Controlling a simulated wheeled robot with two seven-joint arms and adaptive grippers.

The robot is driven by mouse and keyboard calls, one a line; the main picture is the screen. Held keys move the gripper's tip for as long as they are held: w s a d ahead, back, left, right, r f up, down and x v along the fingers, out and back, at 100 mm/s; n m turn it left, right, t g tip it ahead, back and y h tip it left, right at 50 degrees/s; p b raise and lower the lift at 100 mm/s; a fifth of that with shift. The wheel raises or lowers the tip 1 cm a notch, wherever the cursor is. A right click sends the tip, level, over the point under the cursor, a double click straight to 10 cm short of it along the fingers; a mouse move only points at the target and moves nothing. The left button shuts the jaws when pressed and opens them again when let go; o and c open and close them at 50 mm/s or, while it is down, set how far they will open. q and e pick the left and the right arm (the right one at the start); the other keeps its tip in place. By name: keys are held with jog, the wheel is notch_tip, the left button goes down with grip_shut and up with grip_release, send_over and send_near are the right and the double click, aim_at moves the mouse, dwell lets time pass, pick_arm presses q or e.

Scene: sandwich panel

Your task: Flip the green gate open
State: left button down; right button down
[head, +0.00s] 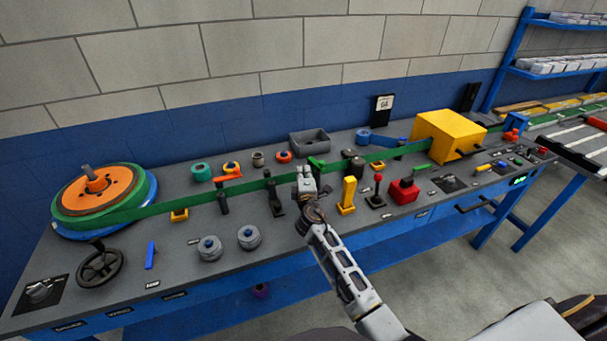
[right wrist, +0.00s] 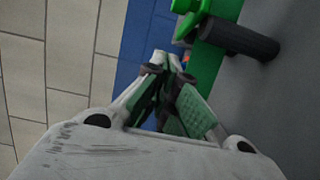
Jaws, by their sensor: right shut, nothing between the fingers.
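The green gate (head: 317,164) is a small green piece in the middle of the bench, beside the long green band (head: 235,185). My right gripper (head: 304,169) is just left of it in the head view, above the bench, its fingers shut and empty. In the right wrist view the shut fingertips (right wrist: 174,60) are close to the band (right wrist: 212,65). A green piece that looks like the gate (right wrist: 186,6) is at the top edge, partly cut off, near a dark post (right wrist: 240,38). I cannot tell whether the fingers touch anything. My left gripper is not in view.
An orange and green reel (head: 95,188) stands at the left. A yellow box (head: 447,135) is at the right. A yellow block (head: 347,194), a red-knobbed lever (head: 377,188) and a black lever (head: 273,196) stand near my right gripper. A grey bin (head: 310,142) is behind it.

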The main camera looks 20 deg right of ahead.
jog(key=d+b+v, duration=0.1)
jog(key=v, duration=0.8)
jog(key=shift+s, duration=0.5)
dwell(0.6)
